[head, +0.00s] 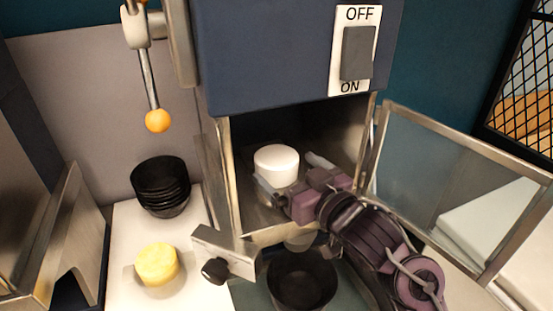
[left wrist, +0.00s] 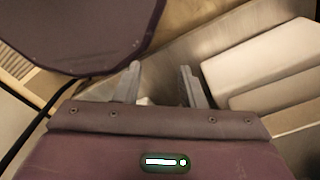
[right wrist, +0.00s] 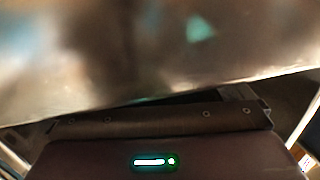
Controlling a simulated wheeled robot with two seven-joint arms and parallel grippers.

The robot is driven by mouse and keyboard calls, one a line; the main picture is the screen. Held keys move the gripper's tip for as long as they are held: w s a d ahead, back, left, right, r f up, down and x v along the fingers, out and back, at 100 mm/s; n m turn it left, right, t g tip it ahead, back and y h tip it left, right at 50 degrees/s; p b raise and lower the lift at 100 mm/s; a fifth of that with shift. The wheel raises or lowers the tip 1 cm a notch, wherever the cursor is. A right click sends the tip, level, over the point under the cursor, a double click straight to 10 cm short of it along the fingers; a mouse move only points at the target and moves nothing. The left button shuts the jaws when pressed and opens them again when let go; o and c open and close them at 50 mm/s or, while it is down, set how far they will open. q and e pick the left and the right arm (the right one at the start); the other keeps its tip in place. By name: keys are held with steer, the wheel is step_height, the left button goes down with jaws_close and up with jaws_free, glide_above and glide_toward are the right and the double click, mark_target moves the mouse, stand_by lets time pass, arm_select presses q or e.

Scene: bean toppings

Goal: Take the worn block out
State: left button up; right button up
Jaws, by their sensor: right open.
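A white round block (head: 276,164) sits inside the open compartment of the dark blue machine (head: 275,50). My right gripper (head: 291,178) reaches in through the open front, with its fingers apart, one on the left and one on the right near the block. I cannot tell whether either finger touches it. The right wrist view shows mostly a blurred metal surface (right wrist: 160,50), with the fingers and block hidden. A yellow round block (head: 156,263) stands on the white counter at left. My left gripper (left wrist: 160,82) is open and empty, away from the machine.
A glass door (head: 455,190) stands open at the right of the compartment. Stacked black bowls (head: 160,187) are on the white counter (head: 122,232). Another black bowl (head: 302,280) is below the compartment. A lever with an orange knob (head: 157,120) hangs at left.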

mark_target(277, 158)
steer(key=shift+x, duration=1.15)
steer(key=shift+w+a, duration=0.1)
steer(key=shift+w, duration=0.05)
steer(key=c, duration=1.1)
arm_select(q)
steer(key=shift+w+d+r, duration=0.1)
steer(key=shift+w+r, duration=0.45)
steer(key=shift+w, duration=0.05)
arm_select(e)
steer(key=shift+c, duration=0.2)
arm_select(q)
steer(key=shift+r+p, duration=0.15)
steer(key=shift+p, duration=0.15)
arm_select(e)
steer(key=shift+r, duration=0.15)
